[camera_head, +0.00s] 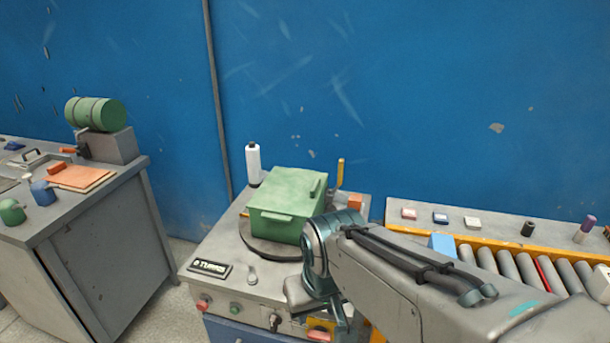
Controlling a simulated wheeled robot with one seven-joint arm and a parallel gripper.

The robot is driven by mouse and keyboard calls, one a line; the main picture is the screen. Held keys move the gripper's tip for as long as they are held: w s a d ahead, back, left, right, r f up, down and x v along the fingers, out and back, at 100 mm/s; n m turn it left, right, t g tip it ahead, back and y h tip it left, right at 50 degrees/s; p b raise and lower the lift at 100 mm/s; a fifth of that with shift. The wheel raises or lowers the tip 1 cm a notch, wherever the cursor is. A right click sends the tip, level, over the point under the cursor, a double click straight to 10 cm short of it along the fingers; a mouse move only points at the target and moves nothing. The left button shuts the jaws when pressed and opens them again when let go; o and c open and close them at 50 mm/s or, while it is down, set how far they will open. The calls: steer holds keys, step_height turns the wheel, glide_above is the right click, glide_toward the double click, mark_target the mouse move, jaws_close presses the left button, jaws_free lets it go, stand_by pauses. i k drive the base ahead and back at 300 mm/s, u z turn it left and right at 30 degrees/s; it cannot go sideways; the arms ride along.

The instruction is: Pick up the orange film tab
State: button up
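I cannot tell for sure which orange piece is the film tab. A small orange piece (57,168) lies at the back left edge of a flat orange sheet (80,178) on the left bench. Another orange piece (68,150) is by the grey block behind it. An orange block (355,201) stands at the back of the middle bench. My gripper (328,308) hangs at the front right of the middle bench, far right of the sheet. Its fingers are mostly hidden by my arm, so its opening does not show.
A green lidded box (287,205) sits on a dark turntable (262,248), close left of my arm. A white bottle (253,164) stands behind it. A roller conveyor (506,264) is at right. A floor gap separates the left bench (105,200) from the middle bench.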

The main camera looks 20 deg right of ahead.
mark_target(356, 200)
steer(key=u, duration=1.5)
steer(key=k, duration=0.95)
steer(key=z, duration=1.5)
steer(key=i, duration=1)
